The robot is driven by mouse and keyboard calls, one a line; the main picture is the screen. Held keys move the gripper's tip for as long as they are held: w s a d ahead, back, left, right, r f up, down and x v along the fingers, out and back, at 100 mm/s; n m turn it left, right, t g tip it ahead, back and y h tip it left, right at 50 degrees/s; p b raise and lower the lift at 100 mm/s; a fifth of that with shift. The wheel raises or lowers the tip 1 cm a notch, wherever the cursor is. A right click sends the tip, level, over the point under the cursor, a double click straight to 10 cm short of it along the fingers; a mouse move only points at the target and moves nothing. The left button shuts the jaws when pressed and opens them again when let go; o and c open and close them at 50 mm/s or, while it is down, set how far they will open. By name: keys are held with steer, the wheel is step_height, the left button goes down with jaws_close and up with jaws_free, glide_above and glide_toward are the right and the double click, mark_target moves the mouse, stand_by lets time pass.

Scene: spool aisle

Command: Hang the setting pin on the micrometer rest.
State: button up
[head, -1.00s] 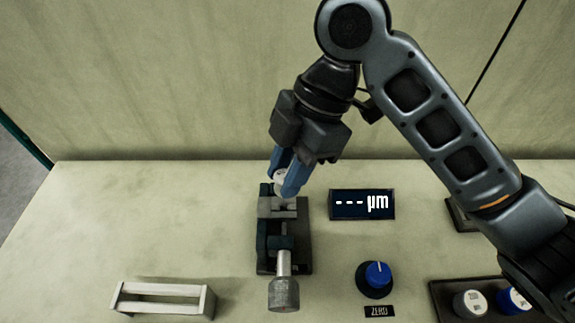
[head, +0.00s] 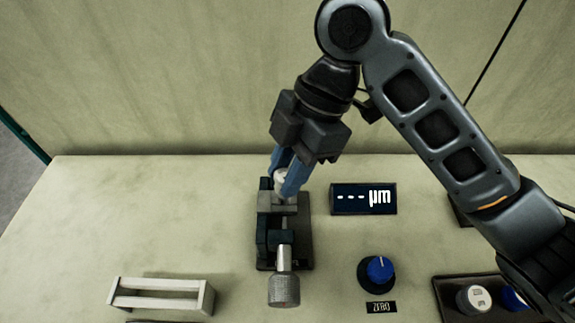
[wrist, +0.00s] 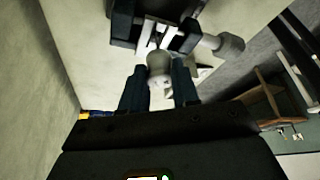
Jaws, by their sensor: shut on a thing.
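The setting pin (head: 282,184) is a small pale, round-headed piece between the blue fingers of my gripper (head: 285,180). My gripper is shut on it, just above the back end of the micrometer rest (head: 276,209). The rest is a dark fixture with grey blocks and a knurled grey thimble (head: 284,290) at its front. In the wrist view the pin's round pale head (wrist: 159,66) shows between the fingertips, close to the grey jaws of the rest (wrist: 160,33). The pin's lower end is hidden, and I cannot tell whether it touches the rest.
A display (head: 363,199) reading "--- µm" stands right of the rest. A blue-topped knob (head: 379,269) with a ZERO label (head: 381,307) is in front of it. A pale two-bar rack (head: 160,303) is at front left, a dark tray (head: 446,301) with capped pieces at right.

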steer(key=shift+f+b, duration=1.2)
steer(key=shift+f, duration=0.55)
steer(key=o, duration=1.1)
steer(key=v, duration=0.8)
steer(key=shift+s+f, duration=0.1)
